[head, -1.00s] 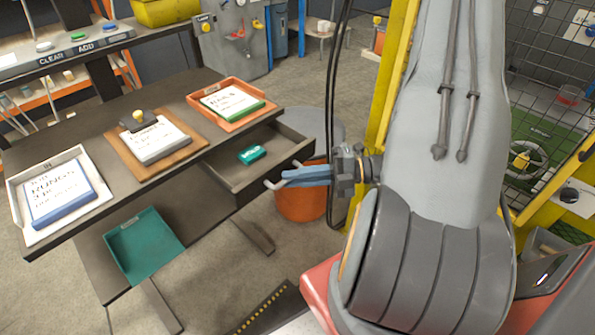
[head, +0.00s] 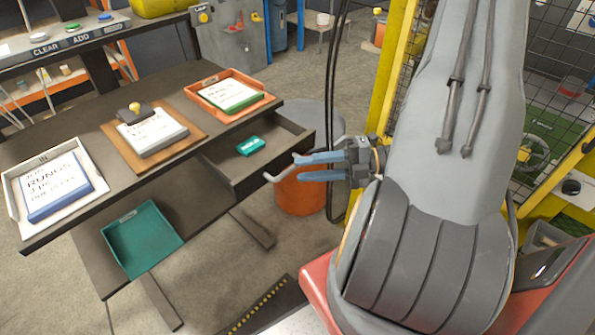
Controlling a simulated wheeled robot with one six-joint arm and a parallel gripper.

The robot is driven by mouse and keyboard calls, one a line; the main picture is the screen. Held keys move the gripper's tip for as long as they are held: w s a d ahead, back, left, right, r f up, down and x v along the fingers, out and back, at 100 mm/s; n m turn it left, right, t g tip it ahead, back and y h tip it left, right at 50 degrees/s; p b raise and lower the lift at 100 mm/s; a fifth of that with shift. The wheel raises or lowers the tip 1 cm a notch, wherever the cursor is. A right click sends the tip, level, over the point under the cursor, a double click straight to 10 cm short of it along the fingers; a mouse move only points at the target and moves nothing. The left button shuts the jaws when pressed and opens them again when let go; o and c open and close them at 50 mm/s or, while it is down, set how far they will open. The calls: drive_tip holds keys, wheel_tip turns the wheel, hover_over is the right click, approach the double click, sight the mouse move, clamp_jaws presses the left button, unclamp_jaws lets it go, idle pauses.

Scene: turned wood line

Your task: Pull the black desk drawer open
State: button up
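The black desk drawer (head: 240,184) is pulled well out from the right end of the dark desk (head: 75,158). A small teal box (head: 250,145) lies inside it. A pale grey bar handle (head: 272,178) shows at the drawer's front, partly hidden by my gripper. My gripper (head: 297,168), with two blue fingers, is at the handle from the right. The fingers are spread apart, with a visible gap between them. I cannot tell whether either finger still touches the bar.
On the desk are a white tray (head: 12,190), a wooden clipboard (head: 183,143) and an orange tray (head: 262,101), all with papers or pads. A teal tray (head: 140,240) sits on the lower shelf. An orange bin (head: 300,192) stands beyond the handle. A yellow post (head: 392,75) rises behind my arm.

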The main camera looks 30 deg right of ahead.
drive_tip(key=shift+b+v, duration=0.5)
drive_tip(key=shift+v, duration=1.75)
drive_tip(key=s+a+n+g+h, duration=0.25)
drive_tip(key=a+n+g, duration=0.25)
drive_tip(key=n, duration=0.5)
drive_tip(key=s+a+n+g+h, duration=0.1)
drive_tip(key=a+n+g+h, duration=0.4)
drive_tip(key=n, duration=0.6)
drive_tip(key=w+a+r+n+t+h, duration=0.1)
drive_tip(key=w+r+n+h, duration=0.1)
drive_tip(key=n, duration=0.5)
drive_tip(key=w+a+r+n+t+h, duration=0.1)
drive_tip(key=w+a+n+h, duration=0.1)
drive_tip(key=n, duration=0.6)
drive_tip(key=w+a+r+n+t+h, duration=0.1)
drive_tip(key=w+r+n+h, duration=0.1)
drive_tip(key=n, duration=0.5)
drive_tip(key=shift+a+r+h+b, duration=0.35)
drive_tip(key=shift+h+b, duration=0.05)
drive_tip(key=shift+h, duration=0.05)
drive_tip(key=shift+d, duration=0.15)
